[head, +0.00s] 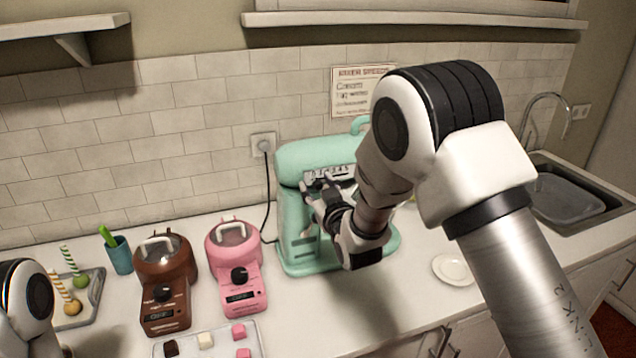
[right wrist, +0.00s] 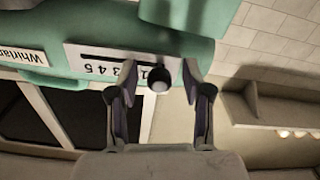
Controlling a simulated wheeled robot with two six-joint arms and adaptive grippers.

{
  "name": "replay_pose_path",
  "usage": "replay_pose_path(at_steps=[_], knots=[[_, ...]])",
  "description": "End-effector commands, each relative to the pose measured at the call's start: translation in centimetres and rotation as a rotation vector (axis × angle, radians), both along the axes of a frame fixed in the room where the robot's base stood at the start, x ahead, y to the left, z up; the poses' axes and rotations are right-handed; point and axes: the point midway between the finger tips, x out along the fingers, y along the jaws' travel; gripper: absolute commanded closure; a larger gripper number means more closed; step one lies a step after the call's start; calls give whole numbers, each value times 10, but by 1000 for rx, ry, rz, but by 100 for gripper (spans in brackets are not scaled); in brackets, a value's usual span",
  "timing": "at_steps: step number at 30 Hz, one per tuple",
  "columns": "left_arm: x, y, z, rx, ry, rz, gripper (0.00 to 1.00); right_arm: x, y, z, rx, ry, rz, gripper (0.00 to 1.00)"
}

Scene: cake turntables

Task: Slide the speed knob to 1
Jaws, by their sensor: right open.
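The mint-green stand mixer (head: 300,235) stands on the counter near the wall, its control panel facing me. In the right wrist view, the light speed panel (right wrist: 88,55) has a dark slot and a row of digits, several readable. The round black speed knob (right wrist: 158,80) sits toward the right end of the slot, covering part of the scale. My right gripper (head: 318,192) is at the mixer's front. In the right wrist view, its open fingers (right wrist: 160,78) stand either side of the knob; contact is not clear. My left gripper is out of frame.
A brown appliance (head: 167,280) and a pink one (head: 236,265) stand left of the mixer. A tray of small cubes (head: 208,342) lies in front, a white plate (head: 453,269) to the right. The sink (head: 575,195) is at far right.

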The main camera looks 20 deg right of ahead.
Motion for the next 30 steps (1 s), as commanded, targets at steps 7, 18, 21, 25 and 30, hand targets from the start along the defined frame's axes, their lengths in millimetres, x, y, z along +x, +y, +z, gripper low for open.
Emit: replay_pose_path(at_steps=[7,18,21,25,30], knots=[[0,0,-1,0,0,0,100,0,0,0,0,0,0,93],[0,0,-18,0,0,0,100,0,-13,-3,3,-2,-3,100],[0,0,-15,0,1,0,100,0,-14,0,1,-1,-1,100],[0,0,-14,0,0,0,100,0,-13,0,1,0,0,100],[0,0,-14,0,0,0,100,0,-13,0,1,0,0,51]])
